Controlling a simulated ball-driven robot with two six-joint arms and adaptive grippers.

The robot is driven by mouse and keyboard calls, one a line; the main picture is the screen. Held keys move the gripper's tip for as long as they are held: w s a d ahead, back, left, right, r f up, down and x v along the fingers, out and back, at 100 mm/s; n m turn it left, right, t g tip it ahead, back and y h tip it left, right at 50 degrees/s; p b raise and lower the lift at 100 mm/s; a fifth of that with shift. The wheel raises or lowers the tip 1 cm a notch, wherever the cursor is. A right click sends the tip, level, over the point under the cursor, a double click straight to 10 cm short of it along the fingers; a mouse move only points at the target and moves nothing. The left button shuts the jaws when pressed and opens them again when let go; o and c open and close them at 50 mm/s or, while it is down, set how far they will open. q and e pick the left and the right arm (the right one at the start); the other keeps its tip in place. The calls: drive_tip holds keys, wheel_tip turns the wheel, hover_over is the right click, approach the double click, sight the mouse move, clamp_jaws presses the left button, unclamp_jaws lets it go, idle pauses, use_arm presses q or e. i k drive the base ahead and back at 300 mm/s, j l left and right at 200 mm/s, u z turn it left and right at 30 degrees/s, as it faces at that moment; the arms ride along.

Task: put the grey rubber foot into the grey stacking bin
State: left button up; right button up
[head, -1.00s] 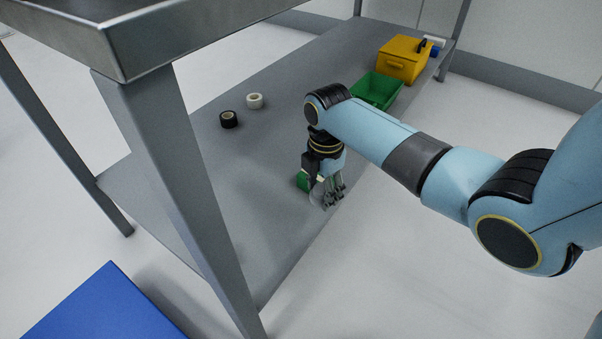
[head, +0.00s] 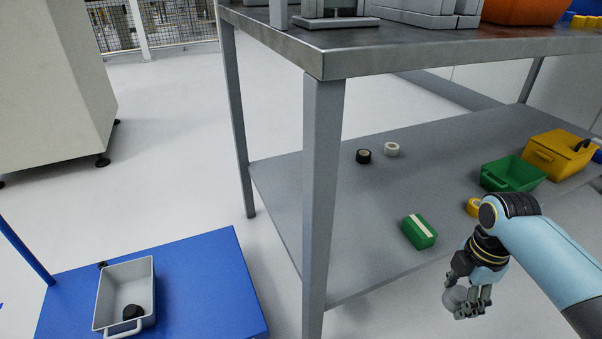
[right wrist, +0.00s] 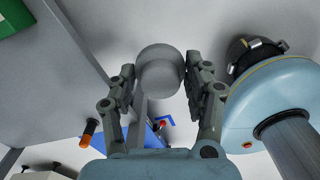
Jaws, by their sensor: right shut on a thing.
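The grey rubber foot (right wrist: 160,72) is a smooth rounded grey piece held between the fingers of my right gripper (right wrist: 158,80) in the right wrist view. In the head view my right gripper (head: 468,302) is at the lower right, beyond the lower shelf's front edge, with the foot (head: 455,299) partly hidden by its fingers. The grey stacking bin (head: 122,283) is at the lower left, on a blue surface, far from the gripper. A small black round thing (head: 132,311) lies in it. My left gripper is not in view.
The steel bench's leg (head: 322,190) stands between the gripper and the bin. The blue surface (head: 205,275) is clear right of the bin.

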sight(135, 292)
drive_tip(key=k+u, duration=0.35)
drive_tip(key=k+j+u, duration=0.1)
drive_tip(key=u, duration=0.3)
drive_tip(key=k+j+u, duration=0.2)
drive_tip(key=u, duration=0.15)
drive_tip(key=i+u, duration=0.2)
drive_tip(key=i, duration=0.5)
drive_tip(key=i+l+u, duration=0.2)
drive_tip(key=i, duration=0.5)
drive_tip(key=j, duration=0.1)
